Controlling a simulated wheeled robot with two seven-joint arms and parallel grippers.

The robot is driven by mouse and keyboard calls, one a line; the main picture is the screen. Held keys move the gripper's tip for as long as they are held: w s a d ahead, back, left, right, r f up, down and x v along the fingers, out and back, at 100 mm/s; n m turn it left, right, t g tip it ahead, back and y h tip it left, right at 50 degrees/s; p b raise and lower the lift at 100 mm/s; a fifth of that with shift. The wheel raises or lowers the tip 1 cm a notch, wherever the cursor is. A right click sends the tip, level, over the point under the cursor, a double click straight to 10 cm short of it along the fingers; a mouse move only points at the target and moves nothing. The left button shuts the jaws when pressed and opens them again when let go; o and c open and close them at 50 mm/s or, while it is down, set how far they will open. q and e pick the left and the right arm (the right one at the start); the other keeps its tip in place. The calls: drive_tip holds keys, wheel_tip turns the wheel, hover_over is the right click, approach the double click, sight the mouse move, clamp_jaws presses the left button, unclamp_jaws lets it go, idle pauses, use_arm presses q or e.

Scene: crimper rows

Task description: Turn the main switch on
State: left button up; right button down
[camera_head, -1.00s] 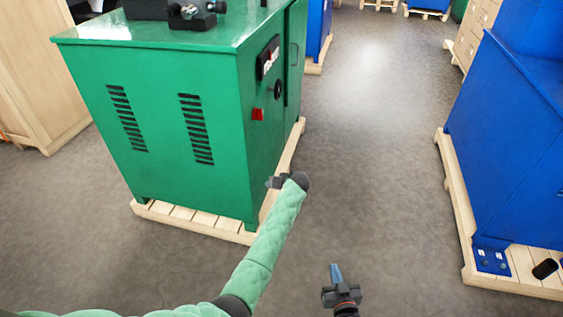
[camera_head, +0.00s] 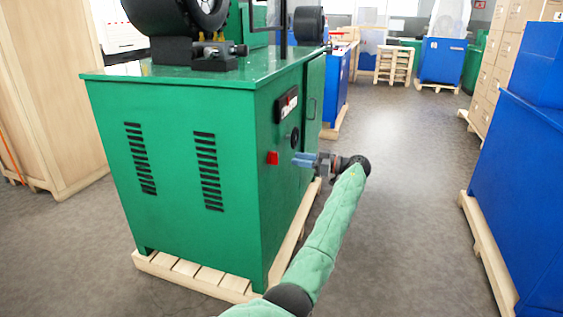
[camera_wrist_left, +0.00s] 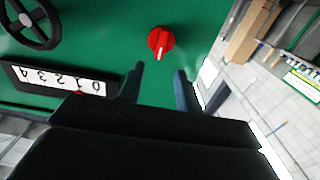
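The main switch is a red rotary knob (camera_head: 272,158) on the side panel of the green machine (camera_head: 175,170). In the left wrist view the red knob (camera_wrist_left: 161,42) has a pale pointer mark and lies just beyond the fingertips, roughly between them. My left gripper (camera_head: 297,160) is to the right of the knob in the head view, its blue fingers pointing at it. In the left wrist view my left gripper (camera_wrist_left: 158,72) is open and empty, apart from the knob. My right gripper is not in view.
A black handwheel (camera_wrist_left: 33,20) and a numbered dial plate (camera_wrist_left: 60,80) are beside the knob. The machine stands on a wooden pallet (camera_head: 190,275). A blue machine (camera_head: 535,165) stands at the right, with clear floor between.

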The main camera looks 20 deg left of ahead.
sight(274, 158)
use_arm(q)
drive_tip(key=a, duration=0.7)
drive_tip(key=shift+w+a, duration=0.15)
drive_tip(key=shift+a, duration=0.05)
clamp_jaws()
